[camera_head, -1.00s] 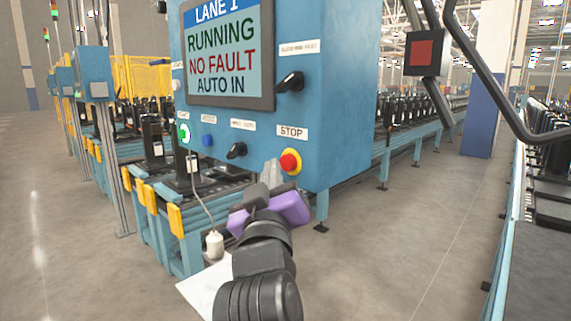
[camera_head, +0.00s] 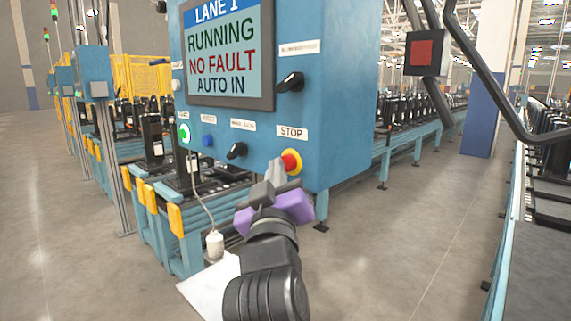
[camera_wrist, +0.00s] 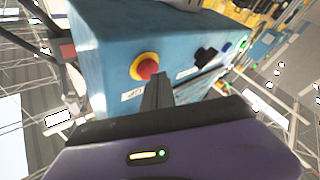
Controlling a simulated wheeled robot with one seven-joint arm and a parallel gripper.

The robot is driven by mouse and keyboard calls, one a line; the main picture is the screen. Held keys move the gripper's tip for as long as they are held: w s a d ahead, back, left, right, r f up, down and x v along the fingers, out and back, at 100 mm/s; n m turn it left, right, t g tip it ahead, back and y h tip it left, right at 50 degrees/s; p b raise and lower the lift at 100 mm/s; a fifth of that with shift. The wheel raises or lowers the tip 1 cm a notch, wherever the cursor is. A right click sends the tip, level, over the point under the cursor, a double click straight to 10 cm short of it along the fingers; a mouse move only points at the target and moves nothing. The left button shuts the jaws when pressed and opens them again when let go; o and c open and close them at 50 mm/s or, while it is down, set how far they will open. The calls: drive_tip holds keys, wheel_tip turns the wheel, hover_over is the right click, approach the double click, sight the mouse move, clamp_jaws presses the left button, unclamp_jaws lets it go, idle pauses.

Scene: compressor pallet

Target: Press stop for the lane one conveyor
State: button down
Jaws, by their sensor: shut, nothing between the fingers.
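The blue lane one control box (camera_head: 340,90) has a screen (camera_head: 226,52) reading LANE 1, RUNNING, NO FAULT, AUTO IN. A red stop button (camera_head: 290,162) on a yellow ring sits low on its face under the STOP label (camera_head: 292,132). My purple-bodied gripper (camera_head: 276,172) is shut and empty, its fingertips just left of and below the button in the head view. In the wrist view the closed fingers (camera_wrist: 158,88) point up at the panel, and the red button (camera_wrist: 146,68) shows just beyond their tips, slightly left. I cannot tell whether they touch it.
The panel also carries a black selector (camera_head: 236,151), a blue button (camera_head: 208,140), a green-lit button (camera_head: 184,134) and a larger black switch (camera_head: 290,82). A white pendant (camera_head: 214,243) hangs on a cable at lower left.

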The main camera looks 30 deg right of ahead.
drive_tip(key=shift+w+d, duration=0.15)
drive_tip(key=shift+d, duration=0.3)
idle(0.3)
drive_tip(key=shift+a, duration=0.15)
drive_tip(key=shift+s+a+b, duration=0.3)
drive_tip(key=shift+a, duration=0.45)
drive_tip(key=a, duration=0.1)
drive_tip(key=s+a+b, duration=0.1)
drive_tip(key=a, duration=0.2)
drive_tip(key=shift+s+a+b, duration=0.3)
drive_tip(key=shift+a, duration=0.1)
idle(0.9)
